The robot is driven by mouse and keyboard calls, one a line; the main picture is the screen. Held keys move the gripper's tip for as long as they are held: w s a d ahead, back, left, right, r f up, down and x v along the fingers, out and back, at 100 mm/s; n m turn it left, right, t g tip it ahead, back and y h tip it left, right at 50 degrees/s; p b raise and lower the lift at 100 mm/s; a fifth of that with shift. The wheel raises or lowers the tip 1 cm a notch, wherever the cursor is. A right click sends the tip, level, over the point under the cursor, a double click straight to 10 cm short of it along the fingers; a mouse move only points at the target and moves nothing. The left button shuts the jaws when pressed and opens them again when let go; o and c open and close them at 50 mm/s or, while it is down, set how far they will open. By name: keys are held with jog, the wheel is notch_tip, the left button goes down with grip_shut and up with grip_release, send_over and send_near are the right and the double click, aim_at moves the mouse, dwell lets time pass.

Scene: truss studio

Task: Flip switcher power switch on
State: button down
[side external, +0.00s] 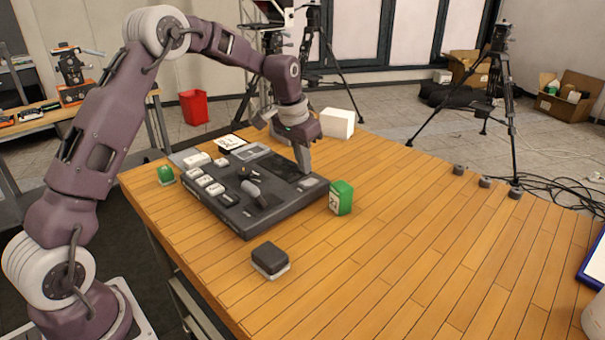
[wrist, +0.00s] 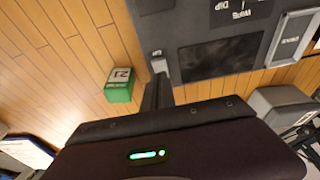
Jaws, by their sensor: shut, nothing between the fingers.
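The switcher (side external: 238,217) is a dark grey panel with buttons, a lever and a dark screen, lying on the wooden table. In the wrist view its near part (wrist: 190,32) fills the top right. A small light grey switch (wrist: 160,65) sits at the panel's edge, under a small label too small to read; it looks like the power switch, but its on or off position cannot be told. My gripper (side external: 306,170) is shut and empty, pointing down at the panel's right end. In the wrist view its fingers (wrist: 157,90) are right by the switch; contact cannot be told.
A green block (side external: 341,198) stands just right of the panel, close to my gripper. Another green block (side external: 166,174) is at its left, a dark block (side external: 270,259) in front, and a white box (side external: 337,123) behind. The table's right side (side external: 430,240) is mostly clear.

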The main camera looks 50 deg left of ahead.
aim_at(304, 184)
jog(key=shift+s+f, duration=0.2)
jog(key=shift+f, duration=1.3)
jog(key=shift+s+f, duration=0.2)
jog(key=shift+f, duration=0.15)
jog(key=shift+w, duration=0.1)
jog(key=shift+w+r, duration=0.35)
jog(key=shift+w, duration=0.25)
jog(key=shift+r, duration=0.15)
